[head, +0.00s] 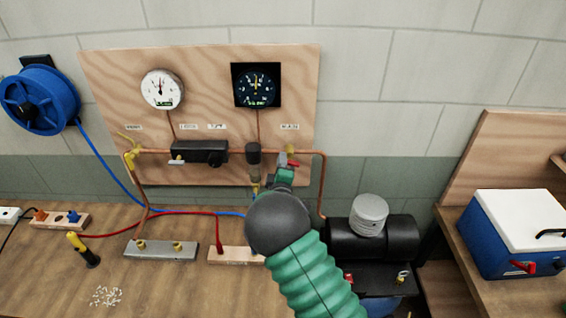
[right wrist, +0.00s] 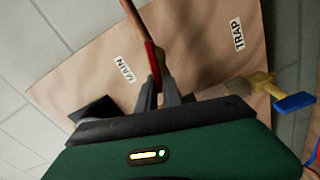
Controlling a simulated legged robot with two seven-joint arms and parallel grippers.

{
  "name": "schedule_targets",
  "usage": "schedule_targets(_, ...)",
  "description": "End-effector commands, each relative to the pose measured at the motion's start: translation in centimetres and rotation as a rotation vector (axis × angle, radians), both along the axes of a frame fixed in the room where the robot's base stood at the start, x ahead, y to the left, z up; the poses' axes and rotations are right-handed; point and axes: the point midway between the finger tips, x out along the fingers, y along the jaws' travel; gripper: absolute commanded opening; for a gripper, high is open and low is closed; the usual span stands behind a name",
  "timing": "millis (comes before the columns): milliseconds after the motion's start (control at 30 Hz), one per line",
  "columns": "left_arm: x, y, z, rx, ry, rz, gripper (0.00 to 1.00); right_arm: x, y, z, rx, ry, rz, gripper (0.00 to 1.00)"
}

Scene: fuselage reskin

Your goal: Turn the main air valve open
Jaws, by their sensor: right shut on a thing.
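The main air valve (head: 290,151) sits on the copper pipe at the right side of the wooden board, under a small label. Its red handle (head: 292,163) shows just beyond my right gripper (head: 284,164). In the right wrist view the red handle (right wrist: 151,57) runs down between the fingers of my right gripper (right wrist: 160,84), next to the MAIN label (right wrist: 124,69). The gripper is shut on the handle. My right arm hides part of the bench below. The valve body is hard to make out in the wrist view. My left gripper is not in view.
Two gauges (head: 162,89) (head: 256,85) and a black regulator block (head: 200,152) are on the board (head: 220,75). A blue-handled trap valve (right wrist: 294,101) is close beside my gripper. A black compressor (head: 345,238) stands right of my arm, and a blue hose reel (head: 40,101) hangs left.

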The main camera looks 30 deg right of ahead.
Motion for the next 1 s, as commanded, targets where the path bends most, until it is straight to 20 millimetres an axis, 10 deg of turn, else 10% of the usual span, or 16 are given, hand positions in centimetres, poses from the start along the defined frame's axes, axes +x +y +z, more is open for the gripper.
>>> schedule_targets(1000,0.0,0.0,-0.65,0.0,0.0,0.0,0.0,0.14,0.4,-1.15,-0.232,0.15,0.007,0.0)
